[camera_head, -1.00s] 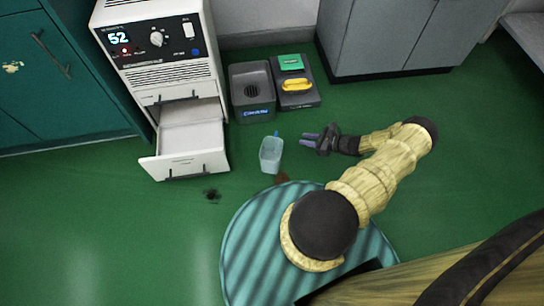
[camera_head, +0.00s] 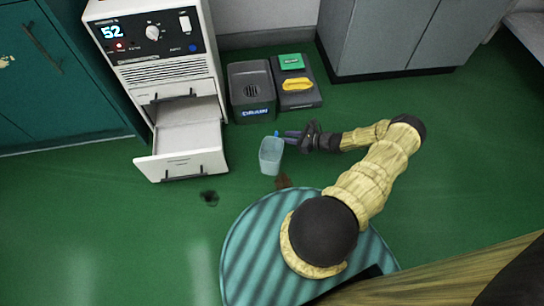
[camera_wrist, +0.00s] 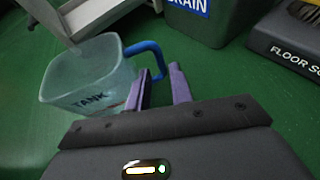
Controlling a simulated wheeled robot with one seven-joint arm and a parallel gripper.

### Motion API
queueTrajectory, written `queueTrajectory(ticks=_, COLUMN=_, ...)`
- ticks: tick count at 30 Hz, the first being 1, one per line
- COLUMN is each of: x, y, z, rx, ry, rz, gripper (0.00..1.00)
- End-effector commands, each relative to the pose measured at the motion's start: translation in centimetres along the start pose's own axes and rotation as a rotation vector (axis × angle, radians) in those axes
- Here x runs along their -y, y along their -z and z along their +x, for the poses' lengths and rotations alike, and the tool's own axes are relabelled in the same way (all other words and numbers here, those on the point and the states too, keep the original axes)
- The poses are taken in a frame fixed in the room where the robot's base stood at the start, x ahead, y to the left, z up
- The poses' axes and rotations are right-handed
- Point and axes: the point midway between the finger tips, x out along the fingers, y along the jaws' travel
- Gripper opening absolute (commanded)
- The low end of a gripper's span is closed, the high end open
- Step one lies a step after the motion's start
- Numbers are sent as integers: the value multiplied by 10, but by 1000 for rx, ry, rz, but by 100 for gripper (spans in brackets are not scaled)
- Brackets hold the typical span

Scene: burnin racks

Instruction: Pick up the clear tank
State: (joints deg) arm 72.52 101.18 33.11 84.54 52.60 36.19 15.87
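The clear tank (camera_head: 271,155) is a small see-through tub standing upright on the green floor, in front of the drain box. In the wrist view the tank (camera_wrist: 85,80) carries the word TANK and has a blue handle (camera_wrist: 150,52) on its right side. My gripper (camera_head: 287,137) is just right of the tank, near its handle side. In the wrist view my gripper's purple fingers (camera_wrist: 160,88) are apart, with a gap between them. The left finger overlaps the tank's edge near the lower part of the handle. I cannot tell whether it touches.
A white machine (camera_head: 155,50) showing 52 has its lower drawer (camera_head: 185,142) pulled open, left of the tank. A dark drain box (camera_head: 251,88) and a floor scrubber box (camera_head: 298,95) stand behind. Dark stains (camera_head: 209,197) mark the floor. Open floor lies to the right.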

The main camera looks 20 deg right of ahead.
Motion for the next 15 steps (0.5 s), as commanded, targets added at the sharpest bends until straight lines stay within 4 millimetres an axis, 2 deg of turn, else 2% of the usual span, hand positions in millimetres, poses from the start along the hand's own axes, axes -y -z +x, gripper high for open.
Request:
queueTrajectory(ticks=1, x=0, y=5, z=9, rx=1, ry=0, rz=0, gripper=22)
queueTrajectory(ticks=7, x=-1, y=2, z=33, rx=1, ry=-1, rz=0, gripper=22)
queueTrajectory(ticks=15, x=-1, y=-1, z=37, rx=-1, ry=1, rz=1, gripper=22)
